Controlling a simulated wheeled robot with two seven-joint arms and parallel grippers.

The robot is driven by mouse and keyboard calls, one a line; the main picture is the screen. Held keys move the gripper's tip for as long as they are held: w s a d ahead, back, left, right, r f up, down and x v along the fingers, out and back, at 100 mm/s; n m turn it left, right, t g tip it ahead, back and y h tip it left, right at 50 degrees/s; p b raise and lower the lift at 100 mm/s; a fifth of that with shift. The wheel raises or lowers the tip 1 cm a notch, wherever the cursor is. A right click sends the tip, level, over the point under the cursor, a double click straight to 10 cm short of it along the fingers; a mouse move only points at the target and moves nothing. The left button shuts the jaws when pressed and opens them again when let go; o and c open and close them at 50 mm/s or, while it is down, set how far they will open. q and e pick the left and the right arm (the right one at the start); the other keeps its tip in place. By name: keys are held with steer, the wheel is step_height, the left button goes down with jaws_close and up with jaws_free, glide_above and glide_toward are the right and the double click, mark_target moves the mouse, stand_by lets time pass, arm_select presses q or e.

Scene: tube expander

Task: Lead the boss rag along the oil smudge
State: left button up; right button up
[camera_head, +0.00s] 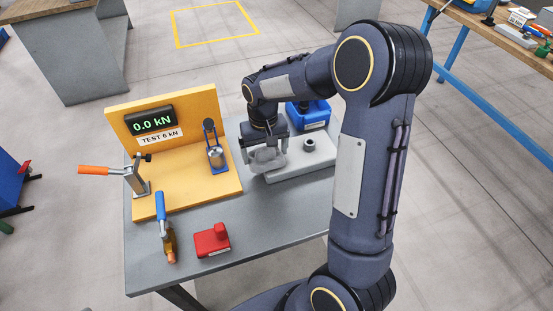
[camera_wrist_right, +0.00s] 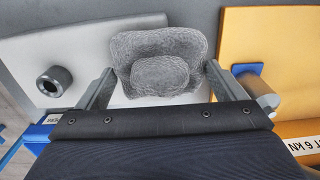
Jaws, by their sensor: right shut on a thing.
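The boss rag (camera_head: 268,160) is a grey, rough-textured pad with a raised oval boss in its middle. It also shows in the right wrist view (camera_wrist_right: 160,42). My right gripper (camera_head: 265,152) points down at it, with one finger on each side of the boss, and is shut on it. The rag is over the left part of a pale grey plate (camera_head: 307,165); whether it presses on the plate I cannot tell. I see no oil smudge; the rag and gripper cover part of the plate. My left gripper is not in view.
A dark ring-shaped boss (camera_head: 309,146) stands on the plate, with a blue container (camera_head: 308,113) behind. Left is the yellow test stand (camera_head: 183,187) with its lever (camera_head: 95,170). A blue-handled tool (camera_head: 162,225) and a red block (camera_head: 212,241) lie on the grey table in front.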

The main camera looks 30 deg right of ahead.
mark_target(287, 156)
steer(key=shift+f, duration=0.5)
steer(key=shift+f, duration=0.2)
stand_by(0.5)
steer(key=d, duration=0.2)
steer(key=s+d, duration=0.1)
steer(key=d, duration=0.3)
steer(key=shift+s+d, duration=0.15)
steer(key=shift+s, duration=0.2)
steer(key=shift+w+d+r, duration=0.1)
steer(key=shift+w+r, duration=0.1)
steer(key=shift+r, duration=0.85)
steer(key=shift+s+r, duration=0.1)
